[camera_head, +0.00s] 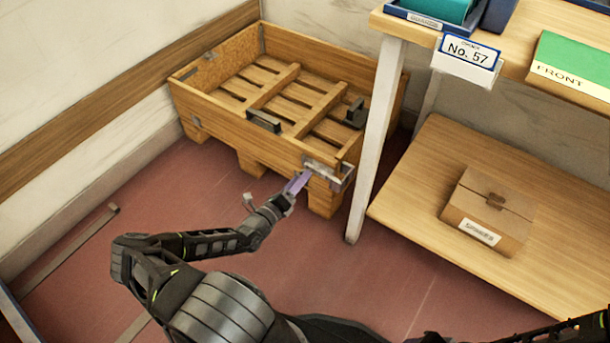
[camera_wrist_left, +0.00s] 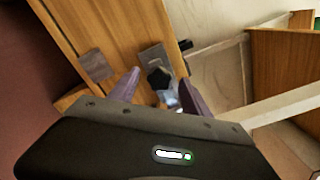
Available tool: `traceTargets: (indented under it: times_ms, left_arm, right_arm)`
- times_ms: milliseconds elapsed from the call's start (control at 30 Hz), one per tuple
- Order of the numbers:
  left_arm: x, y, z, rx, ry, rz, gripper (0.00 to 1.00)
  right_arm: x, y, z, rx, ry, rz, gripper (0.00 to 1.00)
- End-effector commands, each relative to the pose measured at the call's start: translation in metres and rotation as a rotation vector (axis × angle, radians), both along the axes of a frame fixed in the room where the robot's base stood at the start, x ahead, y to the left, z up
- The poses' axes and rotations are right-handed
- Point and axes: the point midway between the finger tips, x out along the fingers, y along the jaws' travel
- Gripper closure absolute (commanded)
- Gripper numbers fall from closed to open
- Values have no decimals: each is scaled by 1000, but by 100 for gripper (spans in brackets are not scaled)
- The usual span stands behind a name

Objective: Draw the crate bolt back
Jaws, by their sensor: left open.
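The wooden crate (camera_head: 232,118) stands on the red floor against the back wall, its open top showing slats. The metal bolt (camera_head: 324,170) is on the crate's near right corner. In the left wrist view the bolt's dark knob (camera_wrist_left: 158,78) stands out from a grey metal plate on the wood. My left gripper (camera_head: 301,180) reaches the bolt from the front left, its purple fingers open. In the left wrist view the fingers (camera_wrist_left: 160,88) lie to either side of the knob; I cannot tell whether they touch it. The fingers partly hide the bolt in the head view. My right gripper is not in view.
A shelf unit's white leg (camera_head: 376,140) stands just right of the bolt. Its lower board (camera_head: 420,195) holds a cardboard box (camera_head: 490,212). The sign No. 57 (camera_head: 468,52) hangs from the upper board. The floor in front of the crate is largely clear.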

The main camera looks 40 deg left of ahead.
Motion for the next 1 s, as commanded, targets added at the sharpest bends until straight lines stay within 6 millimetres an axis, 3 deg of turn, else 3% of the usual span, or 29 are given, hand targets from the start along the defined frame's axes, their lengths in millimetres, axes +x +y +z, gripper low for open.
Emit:
traceTargets:
  times_ms: [233,567,1000]
  left_arm:
    - [32,0,-2,0,-1,-1,44]
    - [37,1,0,-1,1,0,44]
    - [37,0,1,0,0,-1,79]
  right_arm:
    - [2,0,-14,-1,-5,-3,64]
    - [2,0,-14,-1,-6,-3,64]
    - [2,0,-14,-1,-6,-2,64]
